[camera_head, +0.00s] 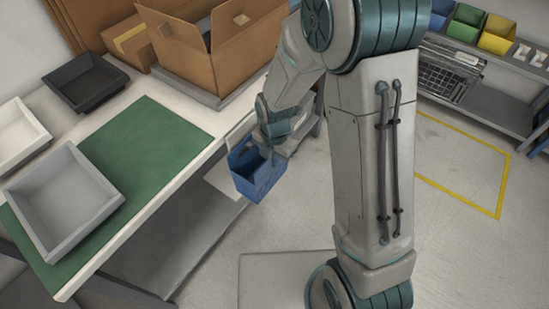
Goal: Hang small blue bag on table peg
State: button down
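The small blue bag (256,174) hangs in the air just off the right edge of the table (150,196), in the middle of the head view. Its open top faces up. My gripper (268,148) is at the top of the bag, and its fingers are partly hidden by the bag. The bag appears to be held there, clear of the floor, but the finger contact is too small to see. A light strip, perhaps a handle, shows at the bag's upper left. No table peg can be made out; my arm and the bag may hide it.
A grey tray (62,252) lies on a green mat (182,130). A white tray (14,152), a black tray (84,100) and cardboard boxes (186,62) are also on the table. Shelves with coloured bins (466,22) stand at upper right. Floor right of the arm is clear.

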jog(key=c, duration=1.6)
grip_release()
jog(key=shift+o, duration=0.2)
jog(key=shift+r+p, duration=2.45)
jog(key=shift+r, duration=0.6)
jog(key=s+d+r+p, duration=0.2)
jog(key=s+d+p, duration=0.1)
jog(key=s+d, duration=0.3)
jog(key=shift+d, duration=0.95)
jog(key=shift+s, duration=0.1)
